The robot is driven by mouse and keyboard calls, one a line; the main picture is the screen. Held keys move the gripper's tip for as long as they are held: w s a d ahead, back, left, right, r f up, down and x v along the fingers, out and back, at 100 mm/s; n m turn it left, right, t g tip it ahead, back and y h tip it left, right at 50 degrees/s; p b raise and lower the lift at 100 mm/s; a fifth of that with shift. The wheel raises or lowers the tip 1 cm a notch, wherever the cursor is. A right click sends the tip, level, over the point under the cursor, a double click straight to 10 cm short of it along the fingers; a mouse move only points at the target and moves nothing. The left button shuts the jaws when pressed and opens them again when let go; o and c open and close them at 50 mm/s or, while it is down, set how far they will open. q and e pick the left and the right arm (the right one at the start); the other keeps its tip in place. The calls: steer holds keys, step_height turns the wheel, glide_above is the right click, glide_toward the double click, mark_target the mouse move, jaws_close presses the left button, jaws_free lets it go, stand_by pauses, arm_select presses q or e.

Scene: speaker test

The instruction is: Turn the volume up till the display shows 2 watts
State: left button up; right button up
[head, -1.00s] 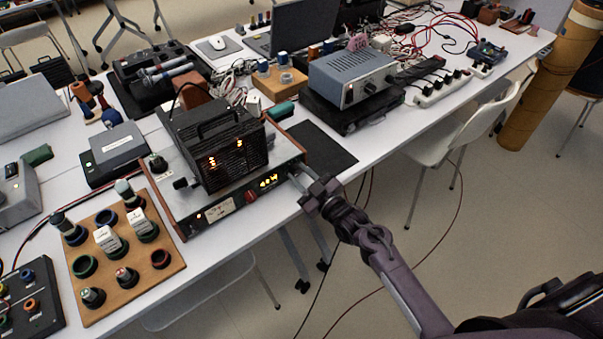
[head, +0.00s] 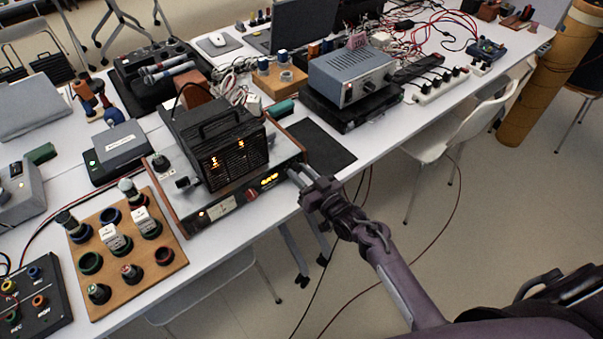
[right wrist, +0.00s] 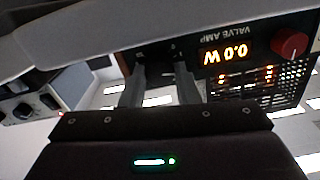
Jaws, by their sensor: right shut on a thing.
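The valve amp (head: 210,216) stands near the table's front edge, with a black caged top and two orange glows. Its lit orange display (head: 269,180) is small in the head view; in the right wrist view the display (right wrist: 224,54) appears upside down and reads 0.0 W. A red knob (right wrist: 289,44) sits beside the display. My right gripper (head: 298,173) is at the right end of the front panel, shut on the volume knob there, which its fingers mostly hide. In the right wrist view its fingers (right wrist: 158,75) reach to the panel. My left gripper is out of view.
A wooden board (head: 130,269) with several coloured pieces lies left of the amp. A dark mat (head: 320,145) lies to its right, before a grey-blue unit (head: 352,76). A white chair (head: 462,130) stands by the table. The floor in front is mostly clear.

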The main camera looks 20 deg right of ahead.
steer(key=shift+f, duration=0.1)
steer(key=o, duration=1)
steer(key=v, duration=0.7)
steer(key=shift+s+d, duration=0.1)
steer(key=shift+s, duration=0.3)
